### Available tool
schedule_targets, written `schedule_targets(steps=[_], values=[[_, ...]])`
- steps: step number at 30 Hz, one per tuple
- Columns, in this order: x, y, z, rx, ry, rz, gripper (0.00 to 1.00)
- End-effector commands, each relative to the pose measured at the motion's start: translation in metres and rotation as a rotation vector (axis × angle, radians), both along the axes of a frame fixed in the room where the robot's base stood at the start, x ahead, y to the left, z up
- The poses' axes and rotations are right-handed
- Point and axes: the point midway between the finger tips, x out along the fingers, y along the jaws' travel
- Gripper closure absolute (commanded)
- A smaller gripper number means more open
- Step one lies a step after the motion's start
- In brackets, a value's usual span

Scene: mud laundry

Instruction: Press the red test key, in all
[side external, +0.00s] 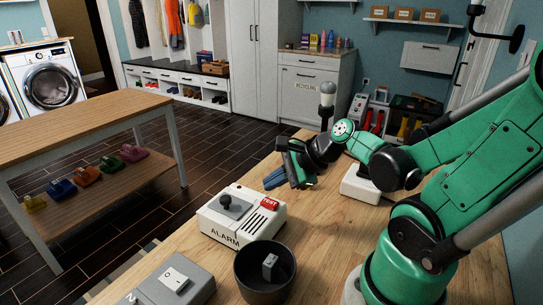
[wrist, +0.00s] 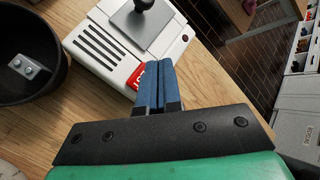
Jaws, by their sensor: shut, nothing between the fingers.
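The red test key (side external: 270,202) sits on the top right corner of a white alarm box (side external: 228,226) on the wooden worktop. In the wrist view only the left part of the red key (wrist: 136,77) shows; my fingers hide the rest. My gripper (side external: 272,182) has blue fingers, shut together and empty. In the side view the fingertips are just behind the key and look apart from it. In the wrist view the fingertips (wrist: 161,66) overlap the box edge beside the key. I cannot tell their exact height above it.
The alarm box has a dark knob on a grey plate (side external: 232,204) and grille slots. A black pot (side external: 248,284) with a grey piece inside stands in front. A grey switch box (side external: 196,290) is front left.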

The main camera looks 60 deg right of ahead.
Motion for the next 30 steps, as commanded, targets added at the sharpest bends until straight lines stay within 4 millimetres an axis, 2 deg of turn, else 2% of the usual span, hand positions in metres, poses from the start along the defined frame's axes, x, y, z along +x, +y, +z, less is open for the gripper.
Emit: schedule_targets(steps=[9,30], values=[[-0.001,0.001,-0.012,0.000,0.000,0.000,1.00],[-0.001,0.001,-0.013,0.000,0.000,0.000,1.00]])
